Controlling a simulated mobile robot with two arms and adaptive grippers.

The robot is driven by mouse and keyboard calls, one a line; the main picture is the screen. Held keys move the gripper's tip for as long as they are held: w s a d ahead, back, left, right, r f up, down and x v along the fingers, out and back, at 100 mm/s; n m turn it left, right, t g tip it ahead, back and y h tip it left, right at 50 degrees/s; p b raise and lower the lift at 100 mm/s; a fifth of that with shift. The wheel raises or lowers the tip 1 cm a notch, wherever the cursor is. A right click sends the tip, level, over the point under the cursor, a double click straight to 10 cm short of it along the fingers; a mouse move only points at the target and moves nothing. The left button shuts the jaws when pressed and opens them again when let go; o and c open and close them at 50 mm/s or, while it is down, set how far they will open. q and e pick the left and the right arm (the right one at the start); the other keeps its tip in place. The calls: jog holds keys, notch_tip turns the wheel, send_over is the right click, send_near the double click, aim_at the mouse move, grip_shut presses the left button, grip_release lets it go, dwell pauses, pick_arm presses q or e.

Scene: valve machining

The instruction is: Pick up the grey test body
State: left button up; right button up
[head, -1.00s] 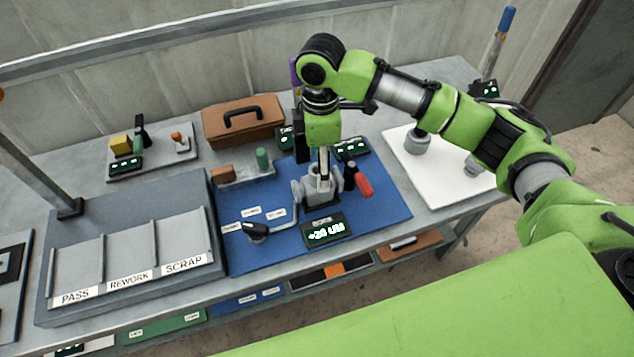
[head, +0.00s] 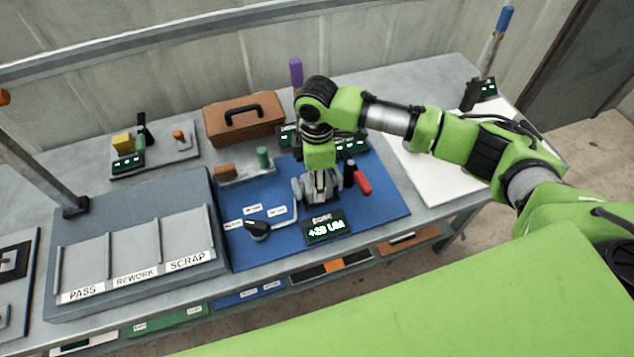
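A grey metal body (head: 302,190) sits in or at a fixture on the blue mat (head: 375,205), behind a small display. I cannot tell the body and the fixture clearly apart. My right gripper (head: 320,182) points straight down at it from above, with its fingertips among the grey parts. The gripper and wrist cover the middle of the body, so I cannot tell whether the fingers are shut on it. My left gripper is not in view.
A red-handled clamp (head: 361,182) stands close right of the gripper. The display (head: 325,229) is in front. A black-handled lever (head: 256,230) lies left. Sorting tray (head: 130,205), brown toolbox (head: 245,118) and white mat (head: 460,180) surround the blue mat.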

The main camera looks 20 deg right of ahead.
grip_shut()
jog(key=shift+r, duration=0.1)
jog(key=shift+w+r, duration=0.1)
